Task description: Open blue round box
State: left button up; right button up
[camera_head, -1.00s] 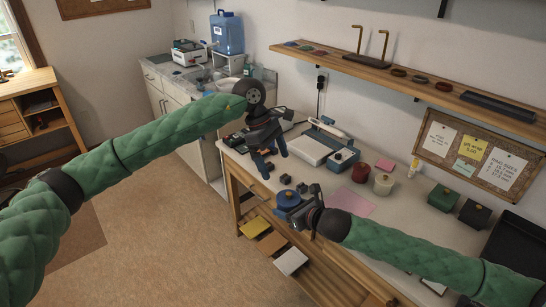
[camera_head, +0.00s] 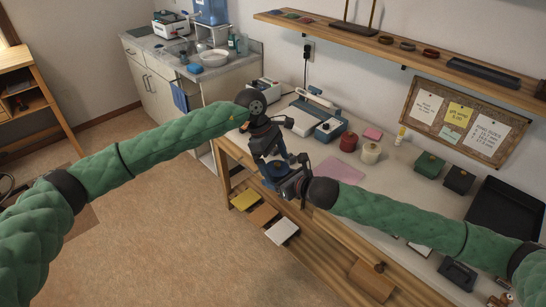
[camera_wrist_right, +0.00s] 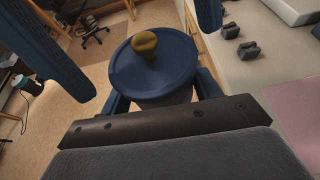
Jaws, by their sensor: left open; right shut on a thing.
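The blue round box (camera_wrist_right: 152,78) has a flat blue lid with a brass-coloured knob (camera_wrist_right: 145,43); the lid sits on the box. My right gripper (camera_wrist_right: 163,95) is shut on the box's body, one finger on each side, with the box upright. In the head view the box (camera_head: 272,172) is partly hidden between the two grippers. My right gripper (camera_head: 288,184) comes to it from the right. My left gripper (camera_head: 272,160) is just above the box, pointing down. Its two blue fingers are apart, seen at the top and upper left of the wrist view, not touching the knob.
The workbench (camera_head: 385,213) holds a scale-like device (camera_head: 318,120), a red jar (camera_head: 348,142), a cream jar (camera_head: 371,153) and a pink sheet (camera_head: 340,168). Small dark pieces (camera_wrist_right: 248,50) lie near its edge. A shelf (camera_head: 400,60) runs above. Floor at left is free.

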pick_arm(q)
jog(key=c, duration=1.2)
jog(key=shift+o, duration=0.2)
jog(key=shift+r, duration=0.3)
jog(key=shift+r, duration=0.35)
jog(key=shift+r, duration=0.6)
